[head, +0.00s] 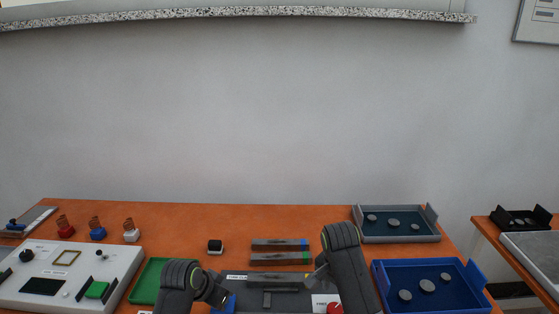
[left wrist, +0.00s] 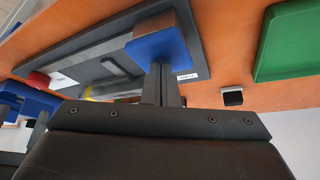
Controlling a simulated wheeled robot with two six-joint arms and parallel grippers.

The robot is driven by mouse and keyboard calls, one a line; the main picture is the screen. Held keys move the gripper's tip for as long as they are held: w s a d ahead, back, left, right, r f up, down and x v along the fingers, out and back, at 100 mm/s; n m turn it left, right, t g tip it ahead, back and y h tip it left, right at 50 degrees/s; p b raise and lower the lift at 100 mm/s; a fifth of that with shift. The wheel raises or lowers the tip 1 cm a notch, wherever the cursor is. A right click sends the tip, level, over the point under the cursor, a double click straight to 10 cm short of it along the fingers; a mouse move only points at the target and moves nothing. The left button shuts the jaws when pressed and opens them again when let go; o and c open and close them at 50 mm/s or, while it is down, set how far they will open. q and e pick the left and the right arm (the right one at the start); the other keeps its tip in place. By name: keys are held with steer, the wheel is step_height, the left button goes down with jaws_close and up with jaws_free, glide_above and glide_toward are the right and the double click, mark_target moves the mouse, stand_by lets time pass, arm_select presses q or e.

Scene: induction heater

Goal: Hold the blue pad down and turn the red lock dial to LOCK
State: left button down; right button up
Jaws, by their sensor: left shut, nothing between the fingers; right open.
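The blue pad (head: 229,302) is at the bottom edge of the head view, at the left end of a dark grey panel (head: 281,300). It shows larger in the left wrist view (left wrist: 160,47). My left gripper (left wrist: 160,72) is shut and empty, its fingertips at the pad; whether they press it down I cannot tell. The red lock dial (head: 335,308) is at the panel's right end, partly cut off by the frame, and also shows in the left wrist view (left wrist: 38,79). My right gripper (head: 315,278) is open above the panel, left of and behind the dial.
Dark bars (head: 280,258) lie behind the panel. A green tray (head: 147,283) and a white control box (head: 70,277) are at left. A blue tray (head: 380,275) with grey discs is at right, a grey tray (head: 436,236) behind it. A small black-and-white block (head: 215,247) stands mid-table.

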arm_select(q)
steer(key=shift+s+f, duration=0.25)
steer(key=shift+f, duration=0.25)
arm_select(e)
steer(key=shift+r, duration=0.25)
arm_select(q)
step_height(320, 180, up, 8)
steer(key=p, duration=0.9)
steer(key=shift+w+r+p, duration=0.2)
steer(key=shift+r+p, duration=0.05)
steer(key=shift+p, duration=0.05)
arm_select(e)
step_height(320, 180, up, 9)
